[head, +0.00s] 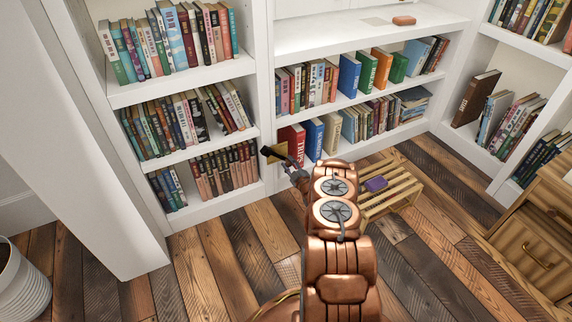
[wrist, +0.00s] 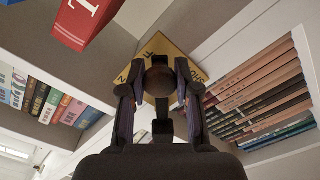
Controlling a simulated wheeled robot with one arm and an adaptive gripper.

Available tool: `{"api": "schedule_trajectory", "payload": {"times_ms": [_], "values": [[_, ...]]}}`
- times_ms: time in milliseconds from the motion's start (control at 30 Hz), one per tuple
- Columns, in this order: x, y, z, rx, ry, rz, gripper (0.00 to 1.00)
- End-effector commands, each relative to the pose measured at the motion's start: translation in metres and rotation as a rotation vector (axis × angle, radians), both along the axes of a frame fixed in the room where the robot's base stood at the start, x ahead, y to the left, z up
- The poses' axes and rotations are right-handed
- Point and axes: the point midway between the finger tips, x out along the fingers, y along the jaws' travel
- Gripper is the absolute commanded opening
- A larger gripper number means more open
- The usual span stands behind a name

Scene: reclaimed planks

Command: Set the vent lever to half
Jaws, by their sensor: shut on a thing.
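The vent lever's yellow plate (wrist: 158,44) is on the white bookcase in the wrist view, with dark lettering partly hidden along its edges. A dark round lever knob (wrist: 160,82) stands in front of the plate, between the fingers of my gripper (wrist: 160,68). My gripper is shut on this knob. In the head view my gripper (head: 276,154) is at the upright between two bookcase sections, and a small bit of yellow plate shows beside it. The lever's exact angle against the markings cannot be told, as the fingers and knob cover much of the plate.
Bookshelves (head: 190,81) full of books surround the lever on both sides. A slatted wooden crate (head: 402,189) with a purple item (head: 375,184) on it stands on the plank floor right of my arm. A wooden cabinet (head: 535,250) is at the right; a white ribbed pot (head: 22,285) is at lower left.

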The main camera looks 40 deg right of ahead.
Motion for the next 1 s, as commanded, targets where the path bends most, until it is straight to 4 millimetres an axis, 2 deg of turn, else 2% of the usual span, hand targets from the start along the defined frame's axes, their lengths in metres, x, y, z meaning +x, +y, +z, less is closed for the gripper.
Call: {"api": "schedule_trajectory", "payload": {"times_ms": [233,267,500,833,1000], "values": [[0.001,0.003,0.0,0.001,0.0,0.006,0.0],[0.001,0.003,0.0,0.001,0.0,0.006,0.34],[0.0,0.001,0.0,0.001,0.0,0.003,0.57],[-0.001,0.001,0.0,0.001,0.001,0.002,0.57],[-0.013,0.002,0.0,0.0,0.001,0.001,0.57]]}}
